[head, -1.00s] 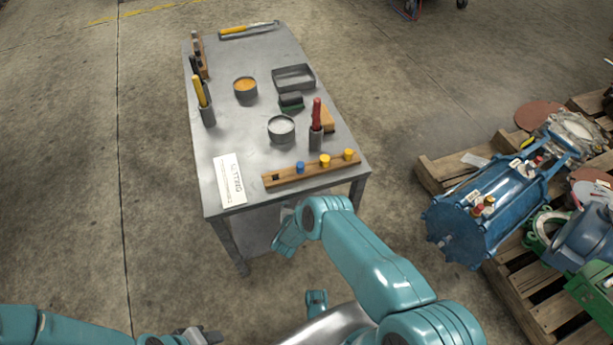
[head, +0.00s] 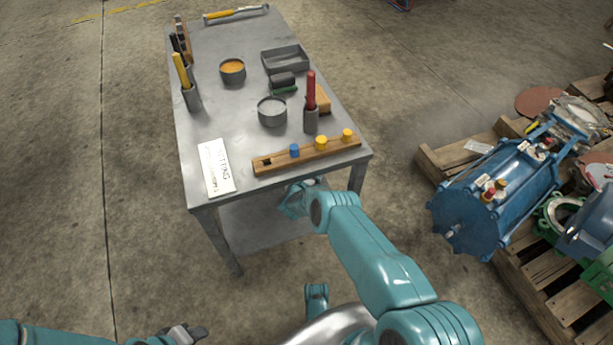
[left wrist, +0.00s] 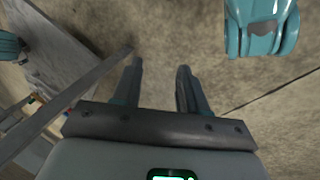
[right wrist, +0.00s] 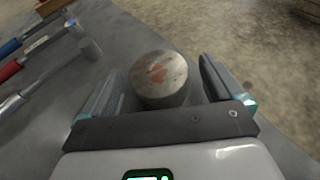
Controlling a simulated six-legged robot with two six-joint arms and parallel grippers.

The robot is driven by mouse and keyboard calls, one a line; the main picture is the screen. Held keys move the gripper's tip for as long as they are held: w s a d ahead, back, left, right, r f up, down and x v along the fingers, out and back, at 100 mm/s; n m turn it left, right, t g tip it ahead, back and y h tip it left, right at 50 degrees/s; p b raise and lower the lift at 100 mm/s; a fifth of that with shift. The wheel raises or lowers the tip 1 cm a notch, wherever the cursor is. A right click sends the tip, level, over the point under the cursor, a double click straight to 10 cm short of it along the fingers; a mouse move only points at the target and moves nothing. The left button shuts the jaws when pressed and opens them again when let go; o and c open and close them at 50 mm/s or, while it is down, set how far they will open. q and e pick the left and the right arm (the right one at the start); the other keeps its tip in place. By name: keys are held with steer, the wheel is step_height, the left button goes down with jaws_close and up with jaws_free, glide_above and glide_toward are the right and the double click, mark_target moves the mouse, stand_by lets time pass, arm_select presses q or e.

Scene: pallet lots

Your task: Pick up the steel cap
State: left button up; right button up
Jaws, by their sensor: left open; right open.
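A short round steel cap (right wrist: 160,78), grey with a worn reddish mark on its top, stands between the fingers of my right gripper (right wrist: 160,66) in the right wrist view. Those fingers are open, one on each side of it, and I cannot tell whether either touches it. In the head view my right gripper (head: 293,200) is at the table's near side, below the tabletop edge and partly hidden; the cap does not show there. My left gripper (head: 188,334) is low at the bottom of the head view. In the left wrist view its fingers (left wrist: 157,75) are open and empty above the floor.
Tools with red and blue handles (right wrist: 12,68) lie left of the cap on a grey surface. The tabletop (head: 225,120) holds tins, a tray and a wooden peg strip (head: 308,155). A pallet (head: 450,160) with blue machinery stands right.

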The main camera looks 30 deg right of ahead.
steer(key=shift+w+d+f+b, duration=0.8)
steer(key=shift+f+b, duration=0.05)
steer(key=shift+b, duration=0.05)
steer(key=shift+w+d+r, duration=0.15)
steer(key=shift+w+d, duration=0.1)
arm_select(q)
steer(key=w+f, duration=0.1)
steer(key=w+f+t, duration=0.1)
steer(key=f, duration=0.1)
steer(key=shift+w+a+f, duration=0.1)
steer(key=shift+w+a, duration=0.05)
steer(key=shift+a, duration=0.05)
arm_select(e)
steer(key=shift+r, duration=0.1)
steer(key=c, duration=1.2)
steer(key=shift+c, duration=0.2)
